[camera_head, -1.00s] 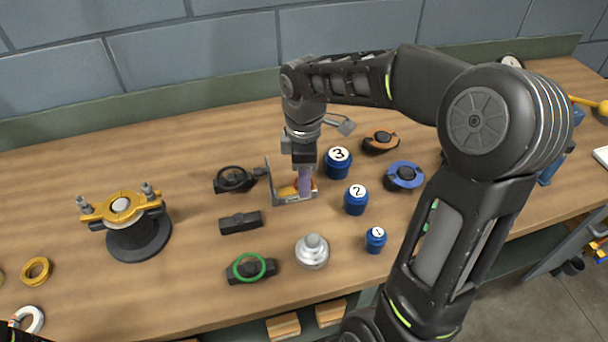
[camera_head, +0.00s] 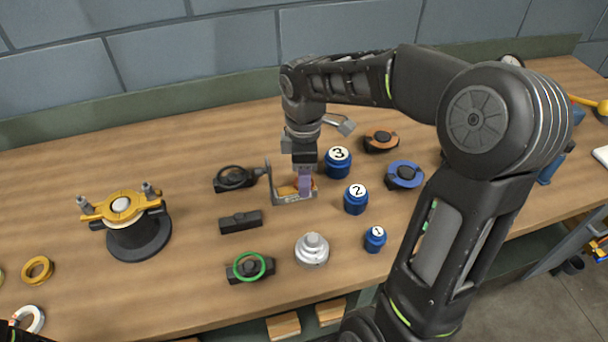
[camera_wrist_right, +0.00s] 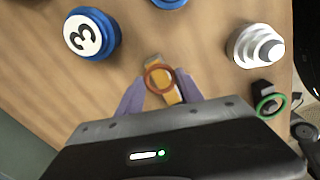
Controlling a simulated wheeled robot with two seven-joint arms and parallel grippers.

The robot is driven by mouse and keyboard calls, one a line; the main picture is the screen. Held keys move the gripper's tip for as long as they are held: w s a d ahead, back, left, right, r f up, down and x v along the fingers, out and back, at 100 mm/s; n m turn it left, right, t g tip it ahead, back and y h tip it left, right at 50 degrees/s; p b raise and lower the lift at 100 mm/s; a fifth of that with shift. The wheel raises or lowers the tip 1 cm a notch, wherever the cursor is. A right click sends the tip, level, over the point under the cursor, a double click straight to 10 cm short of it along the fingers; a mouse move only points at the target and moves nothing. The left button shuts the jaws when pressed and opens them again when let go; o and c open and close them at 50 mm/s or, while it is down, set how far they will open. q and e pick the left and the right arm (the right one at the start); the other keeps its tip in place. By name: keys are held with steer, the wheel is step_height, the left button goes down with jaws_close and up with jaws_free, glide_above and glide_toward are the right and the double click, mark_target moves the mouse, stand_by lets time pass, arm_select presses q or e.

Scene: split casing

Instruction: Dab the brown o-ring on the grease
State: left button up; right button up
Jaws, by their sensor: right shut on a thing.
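The brown o-ring (camera_wrist_right: 159,78) is between the purple fingertips of my right gripper (camera_wrist_right: 160,90), which is shut on it. The fingers hide the ring there. I cannot tell for sure whether the ring touches the grease.
Blue numbered pots stand right of the tray, pot 3 (camera_head: 338,162) closest. Black holders with a black ring (camera_head: 234,177) and a green ring (camera_head: 250,267) are at the left and front. A silver stepped piece (camera_head: 312,250) stands in front. A yellow-topped fixture (camera_head: 122,207) stands far left.

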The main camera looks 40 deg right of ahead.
steer(key=shift+f, duration=0.4)
steer(key=shift+r, duration=0.15)
stand_by(0.7)
step_height(320, 180, up, 6)
steer(key=p, duration=0.4)
steer(key=shift+p, duration=0.35)
